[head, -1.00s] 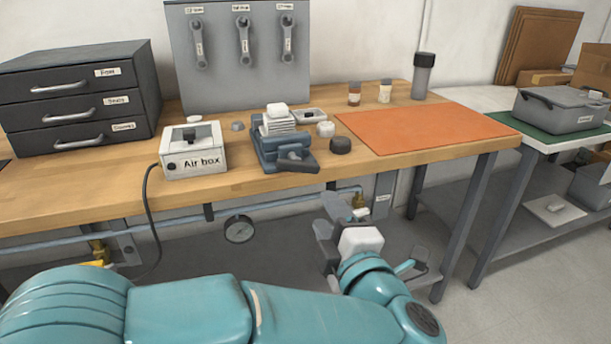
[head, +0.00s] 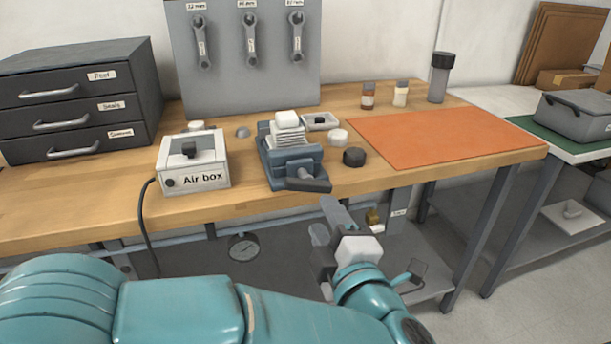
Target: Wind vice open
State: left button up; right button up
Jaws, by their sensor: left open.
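The blue-grey vice (head: 289,160) stands on the wooden bench near its front edge. A pale ribbed block with a white top (head: 287,128) sits at the vice's back part. The vice's handle (head: 306,175) is at its front, over a dark front plate. My left gripper (head: 325,222) is open, below and slightly right of the vice's front, by the bench's front edge. It appears apart from the vice and empty. My right gripper is not in the head view.
The Air box (head: 194,165) stands left of the vice, its black hose hanging over the bench edge. A dark round knob (head: 354,157) and a white cap (head: 337,137) lie to the right. The orange mat (head: 430,138) is clear. A drawer cabinet (head: 85,98) stands at the left.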

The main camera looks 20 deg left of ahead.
aim_at(309, 189)
pick_arm(q)
jog(key=p+x, duration=0.2)
jog(key=x, duration=0.9)
jog(key=shift+w+a, duration=0.2)
jog(key=shift+w, duration=0.05)
jog(key=shift+f, duration=0.1)
grip_shut()
jog(key=n+b, duration=0.1)
jog(key=b, duration=0.1)
jog(key=n+b, duration=0.1)
jog(key=b, duration=0.2)
jog(key=shift+f+n, duration=0.3)
jog(key=shift+n, duration=0.1)
jog(key=shift+r, duration=0.1)
jog(key=shift+r+n, duration=0.2)
jog(key=shift+n, duration=0.2)
